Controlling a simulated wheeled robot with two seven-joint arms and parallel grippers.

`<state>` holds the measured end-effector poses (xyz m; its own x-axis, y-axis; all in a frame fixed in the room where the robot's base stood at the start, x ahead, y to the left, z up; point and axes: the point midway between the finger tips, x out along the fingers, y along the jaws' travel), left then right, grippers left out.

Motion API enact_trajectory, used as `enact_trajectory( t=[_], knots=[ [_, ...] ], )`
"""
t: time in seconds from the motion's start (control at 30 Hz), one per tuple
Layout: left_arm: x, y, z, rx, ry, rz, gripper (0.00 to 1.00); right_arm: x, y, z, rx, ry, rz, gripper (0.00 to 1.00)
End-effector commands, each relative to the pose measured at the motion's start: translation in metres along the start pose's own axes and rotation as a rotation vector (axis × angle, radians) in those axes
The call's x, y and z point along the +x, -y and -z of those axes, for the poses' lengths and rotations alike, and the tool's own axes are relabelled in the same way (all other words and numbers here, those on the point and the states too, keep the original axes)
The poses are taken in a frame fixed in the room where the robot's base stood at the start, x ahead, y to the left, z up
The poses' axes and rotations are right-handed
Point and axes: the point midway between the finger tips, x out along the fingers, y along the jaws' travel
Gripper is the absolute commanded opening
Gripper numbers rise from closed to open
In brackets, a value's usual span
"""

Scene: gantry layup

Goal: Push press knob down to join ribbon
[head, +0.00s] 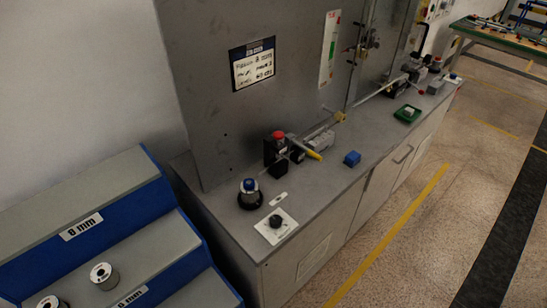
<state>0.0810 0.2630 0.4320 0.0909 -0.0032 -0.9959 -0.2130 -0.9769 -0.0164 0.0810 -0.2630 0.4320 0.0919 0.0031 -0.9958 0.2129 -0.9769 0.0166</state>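A red knob (278,134) tops a small black press-like block (276,152) on the grey bench. It may be the press knob; its height of travel is too small to tell. A spool with a blue top (249,192) stands upright on a black base at the bench's left. A thin pale strip, perhaps the ribbon, seems to run from near the spool toward the black block; its ends cannot be made out. A black round knob (276,221) sits on a white plate at the front corner. Neither of my grippers is in view.
A yellow-handled lever (307,151) and grey blocks sit beside the black block. A blue-sided stepped rack (110,215) with spools stands left. A metal panel (250,130) rises behind the bench (310,205).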

Motion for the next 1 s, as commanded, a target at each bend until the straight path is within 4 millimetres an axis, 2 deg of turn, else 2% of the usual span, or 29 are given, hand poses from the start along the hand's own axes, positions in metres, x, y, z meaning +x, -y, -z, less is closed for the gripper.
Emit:
enact_trajectory(
  t=[0.03, 0.17, 0.2, 1.0],
  knots=[
    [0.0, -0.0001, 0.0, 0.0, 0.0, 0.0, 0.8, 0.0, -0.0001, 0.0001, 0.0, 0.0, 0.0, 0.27],
    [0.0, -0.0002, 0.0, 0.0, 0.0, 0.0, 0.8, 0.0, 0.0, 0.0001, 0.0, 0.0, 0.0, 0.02],
    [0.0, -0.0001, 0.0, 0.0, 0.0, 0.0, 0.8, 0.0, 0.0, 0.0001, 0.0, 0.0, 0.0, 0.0],
    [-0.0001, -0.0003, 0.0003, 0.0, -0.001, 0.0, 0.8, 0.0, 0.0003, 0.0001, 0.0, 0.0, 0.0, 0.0]
  ],
)
